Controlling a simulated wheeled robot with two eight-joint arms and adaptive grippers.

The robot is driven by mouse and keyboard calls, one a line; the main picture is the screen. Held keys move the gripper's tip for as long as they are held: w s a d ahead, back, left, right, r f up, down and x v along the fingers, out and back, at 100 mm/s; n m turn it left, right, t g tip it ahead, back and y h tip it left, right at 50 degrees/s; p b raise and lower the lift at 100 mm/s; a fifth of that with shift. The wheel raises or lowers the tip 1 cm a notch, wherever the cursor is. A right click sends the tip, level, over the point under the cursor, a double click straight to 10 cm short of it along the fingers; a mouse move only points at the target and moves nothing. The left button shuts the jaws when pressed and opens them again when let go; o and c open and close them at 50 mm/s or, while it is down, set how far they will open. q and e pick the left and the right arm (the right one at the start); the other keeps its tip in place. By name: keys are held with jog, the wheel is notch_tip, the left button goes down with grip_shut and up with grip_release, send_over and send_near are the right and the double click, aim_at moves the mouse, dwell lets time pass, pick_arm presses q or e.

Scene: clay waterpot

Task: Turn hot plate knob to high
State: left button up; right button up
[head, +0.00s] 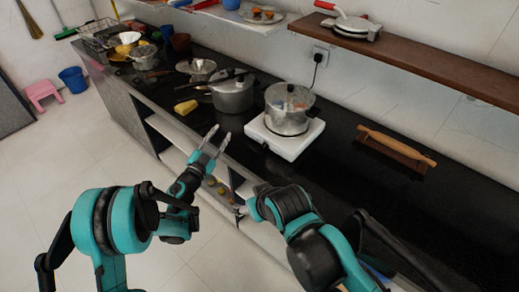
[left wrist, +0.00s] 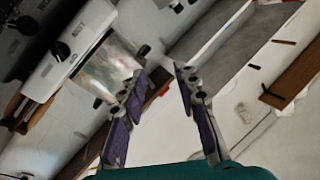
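The white hot plate (head: 299,146) sits on the black counter with a shiny, see-through-looking pot (head: 289,110) on top. In the left wrist view the hot plate (left wrist: 43,73) is at the upper left, tilted, and its dark round knob (left wrist: 60,51) shows on the white front. The knob's setting is too small to read. My left gripper (head: 219,133) is open and empty, in front of the counter edge, left of the hot plate and apart from it. Its two spread fingers also show in the left wrist view (left wrist: 160,75).
A lidded grey pot (head: 232,97) stands left of the hot plate, with a yellow block (head: 186,107) beside it. A rolling pin (head: 397,146) on a board lies to the right. A wooden shelf (head: 430,65) runs above. Open shelving lies under the counter.

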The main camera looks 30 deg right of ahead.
aim_at(263, 148)
pick_arm(q)
jog(key=s+d+f+m+g, duration=0.1)
jog(key=s+d+f, duration=0.1)
jog(key=f, duration=0.1)
jog(key=s+d+f+m+g+h, duration=0.1)
jog(key=s+d+f+g, duration=0.1)
jog(key=f, duration=0.2)
jog(key=s+d+f+m+g, duration=0.2)
jog(key=d+f, duration=0.1)
jog(key=shift+s+f+h, duration=0.25)
jog(key=shift+f+h, duration=0.1)
jog(key=shift+h, duration=0.05)
jog(key=shift+g, duration=0.3)
jog(key=b+x, duration=0.1)
jog(key=x, duration=0.5)
jog(key=shift+d+f+b, duration=0.2)
jog(key=shift+d+b, duration=0.1)
jog(key=shift+d, duration=0.05)
jog(key=shift+w+d+r, duration=0.1)
jog(key=shift+w+d, duration=0.1)
jog(key=shift+d, duration=0.15)
grip_shut()
